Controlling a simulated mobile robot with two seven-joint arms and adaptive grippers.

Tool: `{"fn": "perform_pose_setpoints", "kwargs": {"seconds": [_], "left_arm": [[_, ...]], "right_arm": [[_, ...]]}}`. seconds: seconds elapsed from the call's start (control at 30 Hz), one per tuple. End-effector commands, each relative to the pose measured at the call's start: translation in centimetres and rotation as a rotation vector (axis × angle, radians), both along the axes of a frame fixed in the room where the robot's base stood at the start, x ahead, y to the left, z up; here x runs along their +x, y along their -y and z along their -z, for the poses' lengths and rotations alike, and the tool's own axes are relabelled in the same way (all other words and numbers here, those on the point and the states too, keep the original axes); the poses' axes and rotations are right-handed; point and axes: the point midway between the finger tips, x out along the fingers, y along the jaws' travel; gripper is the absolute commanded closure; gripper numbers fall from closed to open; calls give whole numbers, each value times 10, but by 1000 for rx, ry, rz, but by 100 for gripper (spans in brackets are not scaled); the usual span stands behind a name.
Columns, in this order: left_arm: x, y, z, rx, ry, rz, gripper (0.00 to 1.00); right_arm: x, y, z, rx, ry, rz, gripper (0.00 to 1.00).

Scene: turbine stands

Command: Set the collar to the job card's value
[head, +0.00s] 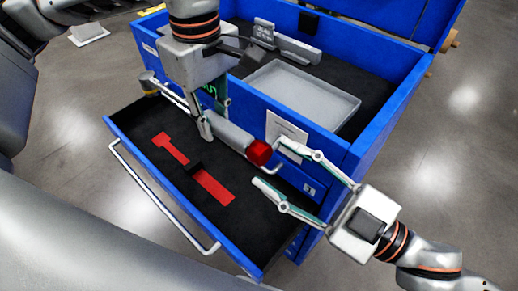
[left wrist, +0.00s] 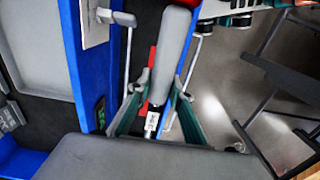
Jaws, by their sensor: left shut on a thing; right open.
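A wrench-like tool with a grey handle (head: 230,132) and a red end collar (head: 260,152) is held above the open drawer. My left gripper (head: 214,122) is shut on it. In the left wrist view the grey handle (left wrist: 174,45) runs up from between the fingers (left wrist: 162,88), and a small white marked label (left wrist: 151,125) shows on the shaft, too small to read. My right gripper (head: 265,165) is open, its fingertips close to the red collar; I cannot tell whether they touch it. A white card (head: 288,132), likely the job card, is on the cabinet front; its text is unreadable.
The blue drawer (head: 135,150) is pulled out, with black foam and a red tool-shaped recess (head: 213,187). On the cabinet top are a grey tray (head: 300,92) and a grey block with a label (head: 285,42). The raised blue lid (head: 400,15) stands behind.

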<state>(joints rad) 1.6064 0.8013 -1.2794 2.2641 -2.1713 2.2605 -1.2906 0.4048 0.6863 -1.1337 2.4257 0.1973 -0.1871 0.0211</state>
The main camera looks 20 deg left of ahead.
Motion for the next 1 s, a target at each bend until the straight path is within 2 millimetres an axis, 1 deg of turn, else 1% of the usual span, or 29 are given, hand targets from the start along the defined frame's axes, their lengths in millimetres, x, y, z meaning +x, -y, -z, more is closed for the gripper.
{"fn": "perform_pose_setpoints", "kwargs": {"seconds": [0.1,0.23,0.67,0.7,0.77,0.8,0.83,0.87,1.0], "left_arm": [[0,0,-1,-1,2,0,100],[0,0,-1,-1,2,0,100],[0,0,-1,-1,2,0,100],[0,0,-1,-1,2,0,100],[0,0,-1,-1,2,0,100],[0,0,-1,-1,2,0,100],[0,0,-1,-1,3,0,100],[1,0,-1,-1,3,0,100],[1,0,-1,-1,3,-1,100]], "right_arm": [[2,-8,-2,1,0,0,57],[3,-12,-2,1,-1,-1,57],[4,-13,-2,0,0,0,57],[4,-13,-2,0,0,0,62],[4,-13,-2,0,0,0,78],[4,-13,-2,0,0,0,88],[4,-13,-2,0,0,0,96],[4,-13,-2,0,0,0,100],[4,-13,-2,-9,22,-1,100]]}}
